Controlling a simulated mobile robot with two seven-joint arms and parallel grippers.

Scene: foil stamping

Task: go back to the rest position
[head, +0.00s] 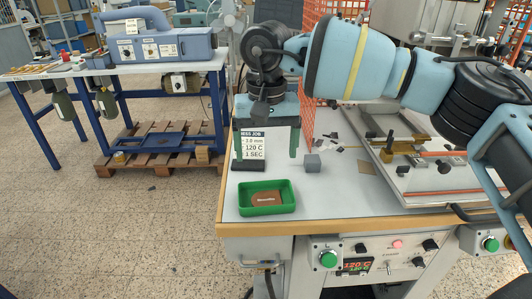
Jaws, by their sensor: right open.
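My right gripper (266,150) hangs over the left part of the work table (340,200), its arm reaching in from the right. Its two green fingers point down and stand wide apart, with nothing held between them. A small job card (250,146) with "120 C" and "1 SEC" stands in a dark base and shows between and behind the fingers. A green tray (284,203) with a brown printed piece (266,198) lies in front of the gripper, apart from it. My left gripper is not in view.
The stamping machine's metal bed (440,178) fills the table's right side. Green buttons (328,259) and a control panel sit below the front edge. A blue-legged bench (150,67) stands at the back left, with open floor before it.

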